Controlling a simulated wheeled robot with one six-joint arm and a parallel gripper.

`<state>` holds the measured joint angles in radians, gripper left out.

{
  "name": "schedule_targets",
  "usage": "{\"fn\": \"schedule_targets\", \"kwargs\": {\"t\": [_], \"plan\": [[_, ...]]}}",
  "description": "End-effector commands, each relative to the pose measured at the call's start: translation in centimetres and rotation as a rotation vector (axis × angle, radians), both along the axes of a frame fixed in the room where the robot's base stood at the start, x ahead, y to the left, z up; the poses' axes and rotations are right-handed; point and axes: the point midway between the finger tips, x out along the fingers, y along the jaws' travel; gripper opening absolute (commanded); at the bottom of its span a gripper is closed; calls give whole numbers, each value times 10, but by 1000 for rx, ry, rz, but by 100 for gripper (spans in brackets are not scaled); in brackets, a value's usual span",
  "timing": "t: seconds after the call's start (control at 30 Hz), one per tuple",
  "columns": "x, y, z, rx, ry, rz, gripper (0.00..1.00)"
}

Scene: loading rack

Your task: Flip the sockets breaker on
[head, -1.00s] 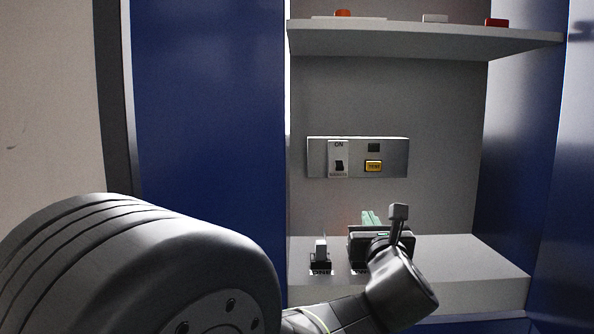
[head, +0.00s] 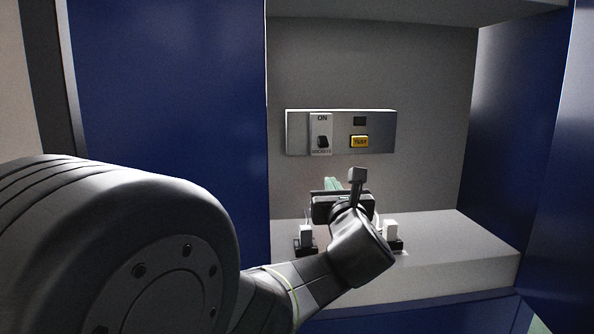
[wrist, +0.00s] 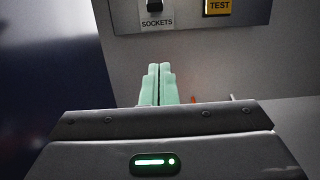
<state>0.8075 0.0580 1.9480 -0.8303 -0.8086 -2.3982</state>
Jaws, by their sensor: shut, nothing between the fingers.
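The sockets breaker is a small black toggle (head: 322,142) on a white plate marked ON at the top, on the left of the grey wall panel (head: 287,132). In the wrist view the bottom of the black toggle (wrist: 154,5) shows above the SOCKETS label (wrist: 157,23); its top is cut off. My gripper (head: 357,174) has pale green fingers, closed together and empty. In the wrist view the fingertips (wrist: 158,68) point up toward the panel, below the SOCKETS label and apart from it.
A yellow TEST button (head: 359,141) sits right of the breaker, below a small dark window (head: 360,121). A shelf (head: 400,10) overhangs above.

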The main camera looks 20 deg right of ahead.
Motion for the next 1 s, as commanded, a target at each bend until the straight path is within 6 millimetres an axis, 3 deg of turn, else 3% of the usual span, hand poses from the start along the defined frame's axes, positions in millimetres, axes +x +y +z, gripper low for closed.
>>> {"fn": "schedule_targets", "kwargs": {"t": [0.47, 0.5, 0.7, 1.0], "plan": [[93, -21, 14, 2, 2, 3, 0], [84, -20, 26, -1, -2, -1, 0], [72, -17, 46, -2, -2, -1, 0], [69, -16, 49, 0, 0, -1, 0]]}}
